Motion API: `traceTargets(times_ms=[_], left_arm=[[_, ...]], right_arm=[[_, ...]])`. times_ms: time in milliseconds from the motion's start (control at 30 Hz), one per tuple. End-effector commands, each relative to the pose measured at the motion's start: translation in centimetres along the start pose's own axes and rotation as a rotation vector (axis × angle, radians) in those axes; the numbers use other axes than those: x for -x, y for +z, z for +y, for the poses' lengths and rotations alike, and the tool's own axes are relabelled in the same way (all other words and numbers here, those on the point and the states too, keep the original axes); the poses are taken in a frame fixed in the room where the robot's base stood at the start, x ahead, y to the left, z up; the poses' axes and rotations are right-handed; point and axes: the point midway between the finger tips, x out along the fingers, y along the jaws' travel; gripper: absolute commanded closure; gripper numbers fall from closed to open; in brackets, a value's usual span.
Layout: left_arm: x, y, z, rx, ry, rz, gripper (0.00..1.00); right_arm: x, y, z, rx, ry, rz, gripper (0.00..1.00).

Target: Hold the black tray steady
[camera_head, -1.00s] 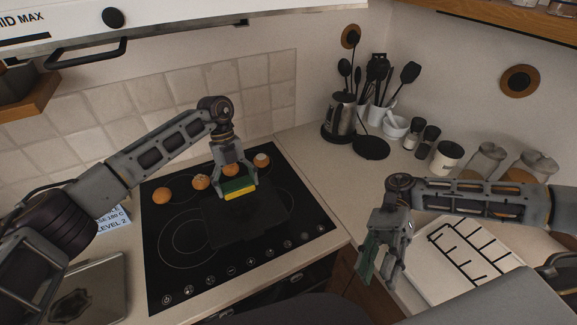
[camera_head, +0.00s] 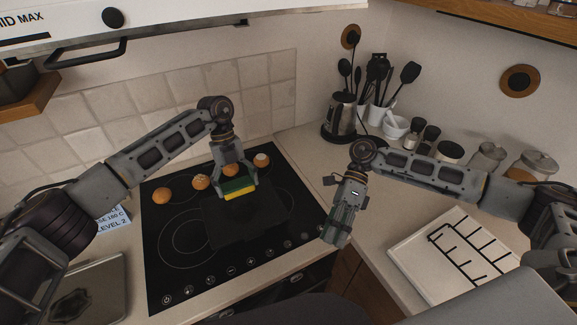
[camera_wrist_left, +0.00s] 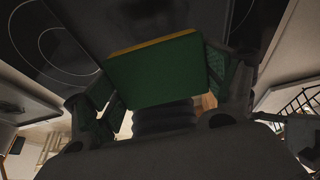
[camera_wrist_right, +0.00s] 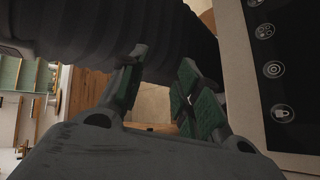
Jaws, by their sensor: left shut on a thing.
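The black tray (camera_head: 240,222) appears as a dark, nearly flat square on the black cooktop (camera_head: 165,285); its edges are hard to make out. My left gripper (camera_head: 238,186) is shut on a green and yellow sponge (camera_head: 239,188) over the tray's far part. The sponge (camera_wrist_left: 155,72) also fills the space between the fingers in the left wrist view. I cannot tell whether it touches the tray. My right gripper (camera_head: 336,238) is open and empty, pointing down near the cooktop's right front corner. Its fingers stand apart in the right wrist view (camera_wrist_right: 163,62).
Several muffins (camera_head: 163,195) stand along the cooktop's far side. A white board with black lines (camera_head: 455,255) lies on the right counter. Utensil holders, a mortar (camera_head: 396,126) and jars line the back right. Counter between the cooktop and board is clear.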

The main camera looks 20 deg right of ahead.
Motion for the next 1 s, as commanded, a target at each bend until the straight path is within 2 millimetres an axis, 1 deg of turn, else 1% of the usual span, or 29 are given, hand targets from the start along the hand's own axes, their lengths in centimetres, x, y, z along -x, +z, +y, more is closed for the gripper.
traceTargets(times_ms=[33,200,500,800,1000], left_arm=[[0.0,0.0,0.0,0.000,0.000,0.000,0.35],[0.0,0.0,0.0,0.000,0.000,0.000,0.35],[0.0,0.0,0.0,0.000,0.000,0.000,0.35],[0.0,0.0,0.0,0.000,0.000,0.000,0.35],[0.0,0.0,0.0,0.000,0.000,0.000,0.35]], right_arm=[[0.3,0.6,-0.7,-0.025,-0.028,0.005,0.67],[1.5,2.5,-3.0,-0.131,-0.129,0.017,0.67],[4.1,6.1,-6.7,-0.322,-0.311,0.001,0.67],[7.2,10.3,-9.7,-0.512,-0.491,-0.064,0.67],[9.6,13.3,-11.2,-0.635,-0.606,-0.133,0.67]])
